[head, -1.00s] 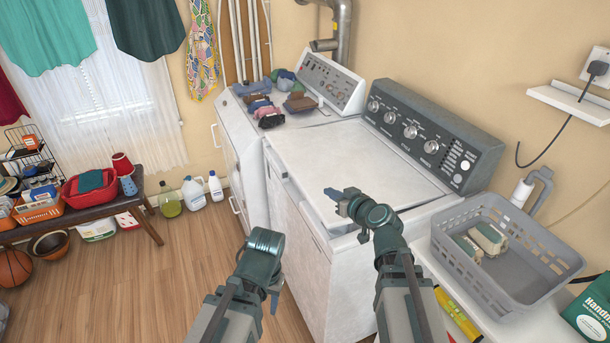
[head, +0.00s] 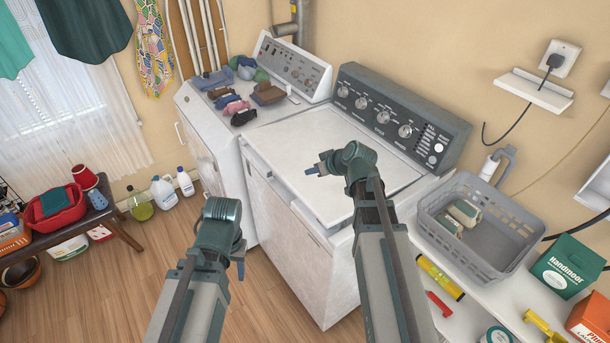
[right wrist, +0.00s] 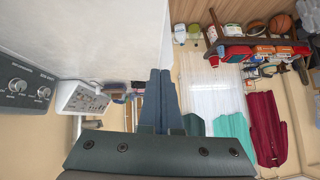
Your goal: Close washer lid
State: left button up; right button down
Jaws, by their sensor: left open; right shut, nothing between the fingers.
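The white washer (head: 310,225) stands in the middle of the head view, with a dark control panel (head: 400,120) at its back. Its lid (head: 325,150) lies flat, or nearly so, over the top; I cannot tell whether its front edge is fully seated. My right gripper (head: 318,168) is shut and empty above the lid's front part; contact is unclear. Its closed fingers show in the right wrist view (right wrist: 158,100). My left gripper (head: 240,266) is open and empty, low in front of the washer and over the floor.
A second white machine (head: 205,150) with folded clothes stands left of the washer. A grey basket (head: 475,225) sits on the white surface at right, near a yellow level (head: 440,277) and a green box (head: 566,268). Wood floor (head: 120,260) is open at left.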

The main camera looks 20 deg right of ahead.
jog(key=b+x, duration=0.7)
jog(key=x, duration=0.3)
jog(key=shift+w+f, duration=0.15)
jog(key=shift+f, duration=0.15)
jog(key=shift+s+a+f+b, duration=0.1)
jog(key=shift+s+f+b, duration=0.05)
jog(key=shift+f+b, duration=0.4)
jog(key=shift+s+f+b, duration=0.2)
jog(key=shift+f+b, duration=0.3)
jog(key=shift+b, duration=0.15)
jog(key=shift+a+f+b, duration=0.1)
jog(key=shift+f+b, duration=0.3)
